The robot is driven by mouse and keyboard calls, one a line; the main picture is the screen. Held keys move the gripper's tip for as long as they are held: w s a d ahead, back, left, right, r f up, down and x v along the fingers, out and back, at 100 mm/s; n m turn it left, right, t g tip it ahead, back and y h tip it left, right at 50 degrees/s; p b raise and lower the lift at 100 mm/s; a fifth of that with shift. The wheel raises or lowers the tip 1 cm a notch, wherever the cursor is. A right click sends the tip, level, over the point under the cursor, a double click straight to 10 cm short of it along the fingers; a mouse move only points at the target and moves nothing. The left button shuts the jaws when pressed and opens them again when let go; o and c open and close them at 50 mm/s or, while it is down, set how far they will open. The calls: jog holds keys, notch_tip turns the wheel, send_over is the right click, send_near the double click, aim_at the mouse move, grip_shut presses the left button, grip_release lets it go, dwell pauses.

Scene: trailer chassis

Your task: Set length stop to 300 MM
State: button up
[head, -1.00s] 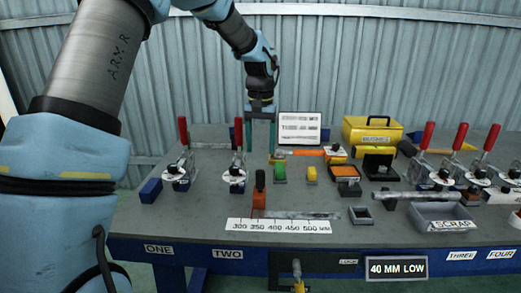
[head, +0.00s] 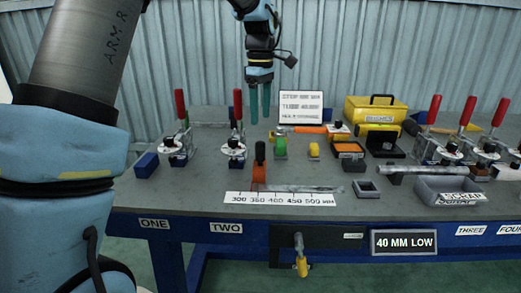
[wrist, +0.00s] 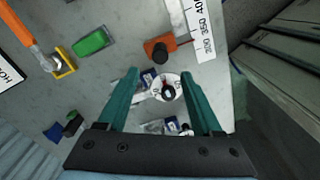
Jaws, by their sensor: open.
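The length stop (head: 259,175) is an orange-red block with an upright dark knob, behind the white scale (head: 280,199) marked 300 to 500 MM. It stands near the 300–350 end; the exact reading is unclear. In the wrist view the stop (wrist: 160,49) lies just beyond the fingertips, beside the scale (wrist: 203,30). My gripper (head: 260,120) is open and empty, its green fingers pointing down, raised above the back of the table. In the wrist view, my gripper (wrist: 160,73) has a clamp's round white disc (wrist: 165,88) visible between its fingers.
Red-handled toggle clamps (head: 237,130) stand left of the stop, with more at the right (head: 465,125). A green block (head: 280,147), yellow block (head: 314,150) and orange tool (head: 305,129) lie behind it. A grey scrap bin (head: 450,190) and yellow toolbox (head: 372,112) stand right.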

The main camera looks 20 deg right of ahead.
aim_at(260, 143)
notch_tip(260, 143, down, 10)
jog(key=shift+f+p, duration=0.15)
jog(key=shift+p, duration=0.45)
grip_shut()
dwell(1.2)
